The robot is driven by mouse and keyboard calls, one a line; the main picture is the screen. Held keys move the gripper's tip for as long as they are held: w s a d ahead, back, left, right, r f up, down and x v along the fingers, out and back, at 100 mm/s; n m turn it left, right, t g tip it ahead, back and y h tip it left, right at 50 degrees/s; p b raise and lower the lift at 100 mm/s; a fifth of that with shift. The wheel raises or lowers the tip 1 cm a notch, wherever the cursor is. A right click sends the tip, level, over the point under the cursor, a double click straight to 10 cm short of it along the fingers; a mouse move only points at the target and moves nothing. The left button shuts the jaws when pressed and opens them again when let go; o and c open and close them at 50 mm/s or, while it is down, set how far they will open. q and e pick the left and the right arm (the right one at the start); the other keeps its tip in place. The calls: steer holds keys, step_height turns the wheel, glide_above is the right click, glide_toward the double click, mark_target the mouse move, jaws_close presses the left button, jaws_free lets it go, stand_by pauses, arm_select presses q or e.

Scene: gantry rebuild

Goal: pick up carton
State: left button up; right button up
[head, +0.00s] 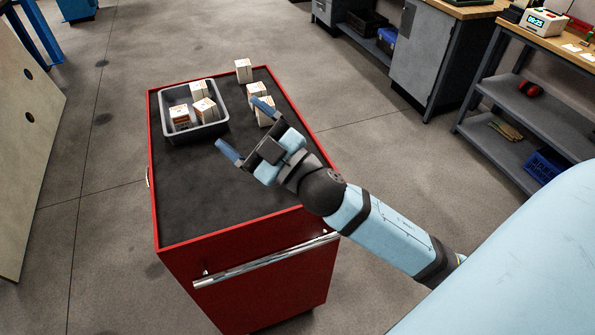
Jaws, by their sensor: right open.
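Several small white and orange cartons are on the red cabinet. One carton (243,70) stands alone at the far edge. Another carton (257,90) stands nearer, with a further carton (264,117) just in front of it, partly hidden by my right gripper. More cartons (205,110) sit in a grey tray (196,135) at the left. My right gripper (243,127) is open and empty above the cabinet top, its fingers between the tray and the nearest loose carton. Whether a finger touches that carton I cannot tell. My left gripper is not in view.
The red cabinet (250,270) has a dark mat top (215,205), clear in its near half. Workbenches with shelves (530,110) stand at the right. A pale panel (25,150) stands at the left. Open concrete floor surrounds the cabinet.

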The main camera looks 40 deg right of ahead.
steer(key=s+a+r+n+g+y, duration=0.1)
steer(key=s+a+n+g+y, duration=0.1)
steer(key=a+n+g+y, duration=0.5)
steer(key=s+a+r+n+g+y, duration=0.15)
steer(key=n+g+y, duration=0.35)
steer(key=n+g, duration=0.6)
steer(key=w+d+f+n+g+h, duration=0.3)
steer(key=d+f+n+h, duration=0.4)
steer(key=f+h, duration=0.4)
steer(key=w+d+m+h, duration=0.1)
steer(key=d+h, duration=0.2)
steer(key=d, duration=0.1)
steer(key=w+d+m+h, duration=0.1)
steer(key=d+h, duration=0.2)
steer(key=d, duration=0.1)
steer(key=w+d+r+m+h, duration=0.1)
steer(key=d+h, duration=0.2)
steer(key=d, duration=0.2)
steer(key=f, duration=0.7)
steer(key=shift+d+f, duration=0.3)
steer(key=shift+d, duration=0.1)
steer(key=shift+w+f+p, duration=0.1)
steer(key=shift+f+p, duration=0.65)
steer(key=shift+f, duration=2.25)
steer(key=c, duration=1.1)
steer(key=shift+r, duration=0.1)
